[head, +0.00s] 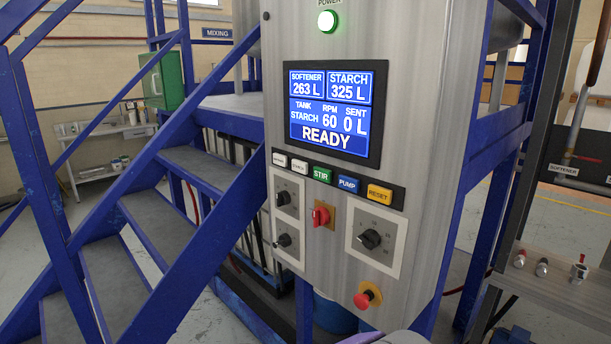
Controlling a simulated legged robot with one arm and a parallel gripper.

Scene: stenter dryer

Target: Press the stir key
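The stir key (321,174) is a green button marked STIR. It sits in the middle of a dark key strip below the screen, on the front of a grey metal control cabinet (420,100). Two white keys are to its left, the blue PUMP key (347,184) and the yellow RESET key (380,194) to its right. The screen (333,110) reads tank STARCH, RPM 60, SENT 0 L and READY. Nothing covers the stir key. My gripper is not in view.
Below the keys are a red switch (321,214), black knobs (370,239) and a red stop button (364,299). A green power lamp (327,21) is lit above. Blue-railed stairs (150,210) stand left. A metal ledge with small valves (560,275) is at right.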

